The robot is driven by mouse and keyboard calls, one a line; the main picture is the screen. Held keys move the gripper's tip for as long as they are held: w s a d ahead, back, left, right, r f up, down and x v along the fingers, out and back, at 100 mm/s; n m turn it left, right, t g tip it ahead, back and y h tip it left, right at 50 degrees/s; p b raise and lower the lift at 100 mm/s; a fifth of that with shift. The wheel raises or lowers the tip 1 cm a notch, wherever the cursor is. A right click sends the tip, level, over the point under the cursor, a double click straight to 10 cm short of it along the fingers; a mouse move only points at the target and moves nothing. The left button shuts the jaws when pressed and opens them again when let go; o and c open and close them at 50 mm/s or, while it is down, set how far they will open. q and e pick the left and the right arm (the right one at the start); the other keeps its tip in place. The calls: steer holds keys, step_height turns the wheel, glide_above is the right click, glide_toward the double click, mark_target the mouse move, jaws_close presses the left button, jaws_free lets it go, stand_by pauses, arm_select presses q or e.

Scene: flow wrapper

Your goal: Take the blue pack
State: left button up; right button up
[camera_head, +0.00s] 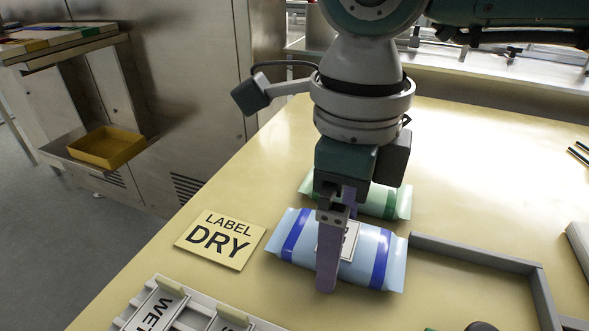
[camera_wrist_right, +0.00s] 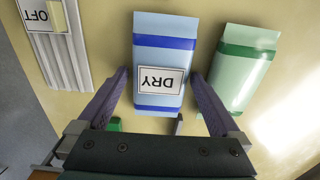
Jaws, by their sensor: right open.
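The blue pack (camera_head: 300,245) is a light blue pillow bag with two darker blue bands and a white label, lying on the table. In the right wrist view the blue pack (camera_wrist_right: 165,45) shows its label, which reads DRY upside down. My right gripper (camera_head: 336,248) points down over the pack, one finger at its near side and the other toward its far side. In the wrist view my right gripper (camera_wrist_right: 160,76) is open, with its fingers on either side of the pack; whether they touch it I cannot tell. My left gripper is out of view.
A green pack (camera_head: 377,202) lies just behind the blue one, close to the far finger. A yellow card (camera_head: 222,238) reading LABEL DRY lies to the left. A grey label rack (camera_head: 190,317) is at the front left. A grey raised edge (camera_head: 478,252) runs to the right.

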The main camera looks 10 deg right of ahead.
steer(key=c, duration=1.1)
steer(key=shift+r, duration=0.1)
steer(key=shift+c, duration=0.2)
